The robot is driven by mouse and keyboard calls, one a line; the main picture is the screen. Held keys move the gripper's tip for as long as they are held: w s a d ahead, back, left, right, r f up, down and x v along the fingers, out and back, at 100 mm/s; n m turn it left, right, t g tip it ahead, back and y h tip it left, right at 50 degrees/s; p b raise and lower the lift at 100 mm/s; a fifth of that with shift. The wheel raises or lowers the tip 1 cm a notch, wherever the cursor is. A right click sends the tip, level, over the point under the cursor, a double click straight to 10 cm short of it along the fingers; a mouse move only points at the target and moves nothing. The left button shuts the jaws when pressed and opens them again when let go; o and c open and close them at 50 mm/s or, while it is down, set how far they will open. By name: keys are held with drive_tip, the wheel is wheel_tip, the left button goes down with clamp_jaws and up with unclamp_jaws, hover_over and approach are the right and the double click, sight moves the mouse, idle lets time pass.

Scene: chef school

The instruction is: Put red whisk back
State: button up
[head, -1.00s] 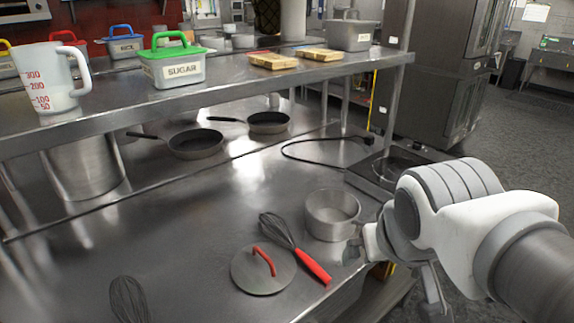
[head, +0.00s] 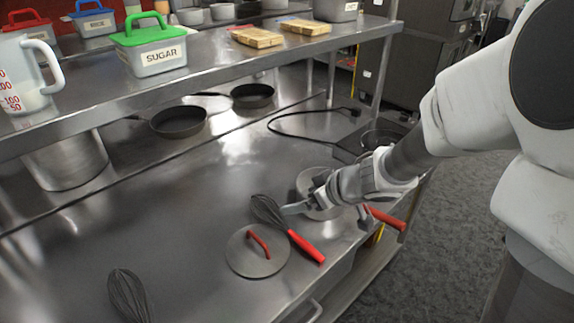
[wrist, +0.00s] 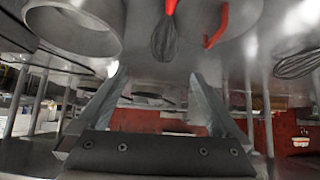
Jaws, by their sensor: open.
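The red whisk (head: 306,246) lies on the steel worktop with its dark wires toward the back left and its red handle toward the front right. It also shows at the top of the wrist view (wrist: 164,38). It lies close along the right side of a round lid with a red handle (head: 256,262). My gripper (head: 326,213) is open and empty. It is above the worktop, just right of the whisk, with one finger near the whisk's wires in the picture. I cannot tell whether they touch. In the wrist view both fingers are spread apart.
A steel pot (head: 306,182) stands behind my gripper, mostly hidden. A red bar (head: 386,217), perhaps its handle, sticks out at right. Another whisk (head: 128,295) lies at front left. Pans (head: 179,123) stand at the back under a shelf (head: 215,73) holding boxes and a jug.

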sight(271, 209)
drive_tip(key=b+x, duration=0.2)
drive_tip(key=x, duration=0.1)
drive_tip(key=b+x, duration=0.1)
drive_tip(key=x, duration=0.3)
drive_tip(key=b+x, duration=0.2)
drive_tip(key=x, duration=0.2)
drive_tip(key=shift+s+a+f+b, duration=0.15)
drive_tip(key=shift+s+f+b, duration=0.05)
drive_tip(key=shift+s+b, duration=0.1)
drive_tip(key=shift+w+a+f, duration=0.3)
drive_tip(key=shift+w+a, duration=0.05)
drive_tip(key=shift+w, duration=0.05)
drive_tip(key=shift+s+b+x, duration=0.15)
drive_tip(key=shift+b+x, duration=0.7)
drive_tip(key=shift+x, duration=0.5)
drive_tip(key=shift+s+b+x, duration=0.15)
drive_tip(key=shift+b+x, duration=0.7)
drive_tip(key=shift+x, duration=0.45)
drive_tip(key=shift+a, duration=0.1)
drive_tip(key=c, duration=1.5)
drive_tip(key=shift+r, duration=0.1)
